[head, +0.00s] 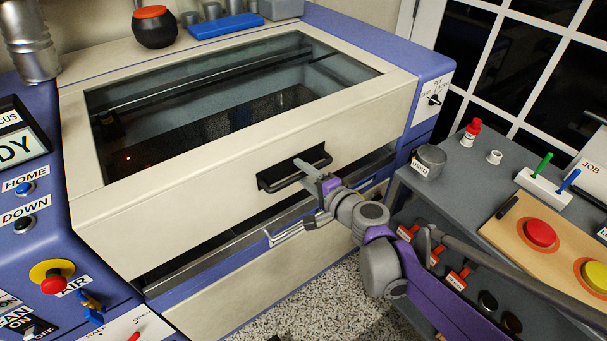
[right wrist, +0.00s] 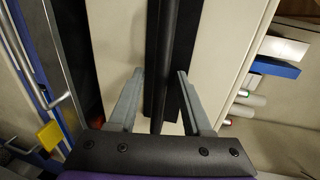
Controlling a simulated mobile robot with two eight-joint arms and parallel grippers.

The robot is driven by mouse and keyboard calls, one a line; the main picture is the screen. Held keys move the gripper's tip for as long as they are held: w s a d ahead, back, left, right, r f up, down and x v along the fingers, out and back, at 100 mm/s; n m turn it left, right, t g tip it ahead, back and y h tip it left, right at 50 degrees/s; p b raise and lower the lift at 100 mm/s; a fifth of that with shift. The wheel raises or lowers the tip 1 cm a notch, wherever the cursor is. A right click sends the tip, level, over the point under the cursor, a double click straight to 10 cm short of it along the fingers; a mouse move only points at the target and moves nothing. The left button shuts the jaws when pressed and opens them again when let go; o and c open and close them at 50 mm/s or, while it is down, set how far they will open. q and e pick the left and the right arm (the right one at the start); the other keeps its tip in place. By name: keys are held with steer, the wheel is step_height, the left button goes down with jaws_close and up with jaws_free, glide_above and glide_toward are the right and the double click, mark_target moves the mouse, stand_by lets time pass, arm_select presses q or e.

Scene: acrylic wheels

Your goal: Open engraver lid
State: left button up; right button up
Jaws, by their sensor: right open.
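The engraver lid (head: 170,205) is a cream frame with a dark glass window (head: 230,95). A dark gap shows below its front edge; I cannot tell whether the lid is raised. A black bar handle (head: 290,177) sits on its front face. My right gripper (head: 285,201) is open at the handle, one finger above the bar and one below. In the right wrist view the handle bar (right wrist: 168,60) runs between the two spread fingers of the gripper (right wrist: 160,74), with space on either side. My left gripper is not in view.
A control panel with a red stop button (head: 53,283) is at the left. A blue tray (head: 225,25) and a dark pot (head: 154,28) sit behind the lid.

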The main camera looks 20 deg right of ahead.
jaws_close()
stand_by(1.4)
